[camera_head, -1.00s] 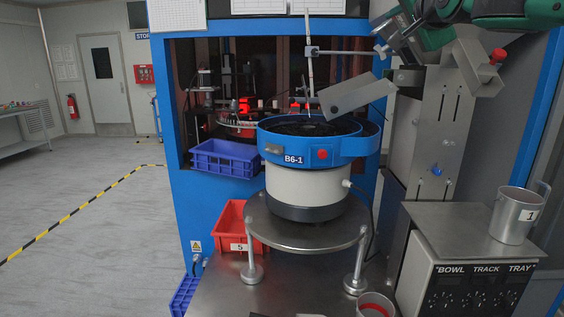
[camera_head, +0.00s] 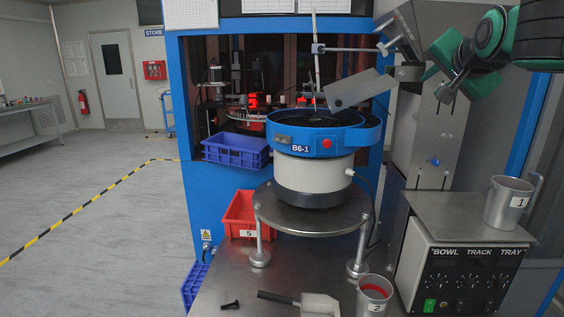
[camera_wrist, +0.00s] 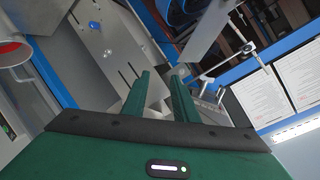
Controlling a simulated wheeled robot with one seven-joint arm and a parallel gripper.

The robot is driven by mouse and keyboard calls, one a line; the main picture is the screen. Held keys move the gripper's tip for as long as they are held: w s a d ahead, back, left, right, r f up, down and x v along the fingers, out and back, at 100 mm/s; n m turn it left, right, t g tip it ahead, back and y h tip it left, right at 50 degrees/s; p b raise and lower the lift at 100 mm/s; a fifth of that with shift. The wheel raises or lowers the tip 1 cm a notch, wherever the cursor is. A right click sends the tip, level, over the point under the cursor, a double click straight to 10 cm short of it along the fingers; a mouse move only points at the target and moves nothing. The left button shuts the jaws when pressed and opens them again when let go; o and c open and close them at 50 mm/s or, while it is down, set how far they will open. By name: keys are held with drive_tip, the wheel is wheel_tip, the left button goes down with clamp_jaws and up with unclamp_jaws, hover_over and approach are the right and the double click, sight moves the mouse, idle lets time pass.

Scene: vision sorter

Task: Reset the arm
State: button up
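My arm enters at the top right of the head view, with its green and black links bent beside the grey metal column (camera_head: 439,140). My gripper shows in the wrist view (camera_wrist: 160,78) as two green fingers standing apart, with nothing between them. Its fingertips are hard to make out in the head view. The fingers point toward the slotted metal plate (camera_wrist: 108,48) and touch nothing that I can see.
The bowl feeder B6-1 (camera_head: 318,138) stands on a round steel stand (camera_head: 310,212), with a metal chute (camera_head: 358,90) above. Cup 1 (camera_head: 507,207) stands on the control box (camera_head: 470,222). A red bin (camera_head: 240,216) is left.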

drive_tip(key=s+d+f+n+g, duration=0.1)
drive_tip(key=s+d+f+g, duration=0.3)
drive_tip(key=s+f, duration=0.5)
drive_tip(key=s+d+f+n+g, duration=0.1)
drive_tip(key=s+d+f+g, duration=0.25)
drive_tip(key=f, duration=0.85)
drive_tip(key=s+f+n+g+y, duration=0.1)
drive_tip(key=s+f+g, duration=0.2)
drive_tip(key=s+f, duration=0.5)
drive_tip(key=s+a+f+n+g+y, duration=0.1)
drive_tip(key=s+f+g, duration=0.3)
drive_tip(key=s+f, duration=0.5)
drive_tip(key=s+y, duration=0.1)
drive_tip(key=s, duration=0.5)
drive_tip(key=shift+s+n, duration=0.3)
drive_tip(key=shift+s, duration=0.05)
drive_tip(key=shift+a, duration=0.1)
drive_tip(key=shift+w+f, duration=0.3)
drive_tip(key=shift+w, duration=0.3)
drive_tip(key=shift+c, duration=0.4)
